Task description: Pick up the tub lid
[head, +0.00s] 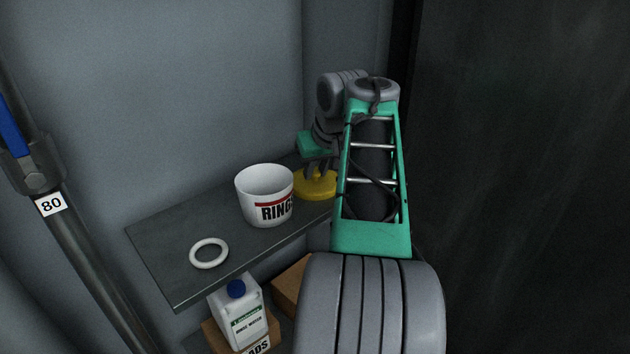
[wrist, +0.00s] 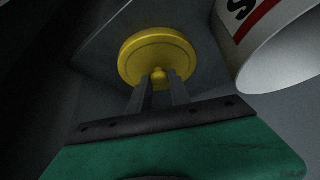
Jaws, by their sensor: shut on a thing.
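The tub lid is a round yellow disc with a small knob (head: 316,187). In the head view it is at the right part of the grey shelf, partly hidden by my arm. It also shows in the wrist view (wrist: 158,52). My gripper (wrist: 160,80) is shut on the lid's knob, with one finger on each side. In the head view my gripper (head: 318,170) is above the lid. I cannot tell whether the lid touches the shelf. The open white tub (head: 265,197), marked "RING", stands just left of the lid.
The grey shelf (head: 165,248) also holds a white ring (head: 209,253) at its front left. A white jug with a blue cap (head: 238,310) and cardboard boxes (head: 291,287) sit below. A dark pipe tagged 80 (head: 85,250) runs down the left. A wall is behind.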

